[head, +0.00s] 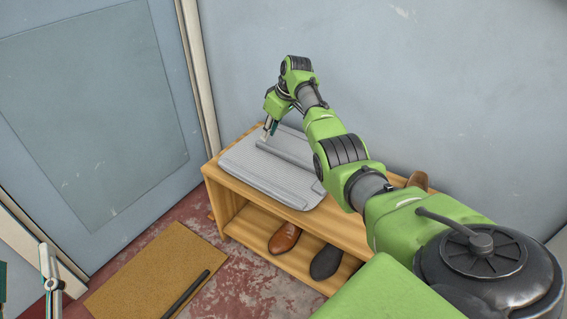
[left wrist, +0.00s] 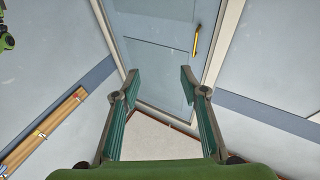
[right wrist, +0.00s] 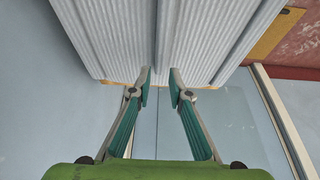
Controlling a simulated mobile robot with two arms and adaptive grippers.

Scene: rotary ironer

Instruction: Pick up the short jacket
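The short jacket (head: 265,160) is a light grey ribbed garment lying flat and folded on top of the wooden bench. It fills the upper part of the right wrist view (right wrist: 205,35), with raised strips along it. My right gripper (head: 268,130) reaches down to the jacket's far edge. In the right wrist view its fingertips (right wrist: 161,85) are partly closed, with a gap between them, at the cloth's edge; whether they touch it is unclear. My left gripper (left wrist: 160,85) is open and empty, away from the jacket, facing a door. It shows partly at the lower left (head: 48,275).
The jacket lies on a wooden bench (head: 320,225) against the wall. Brown (head: 284,239) and dark (head: 326,262) shoes sit on its lower shelf. A brown mat (head: 150,270) with a dark rod (head: 187,294) lies on the floor. A door (head: 100,120) stands at left.

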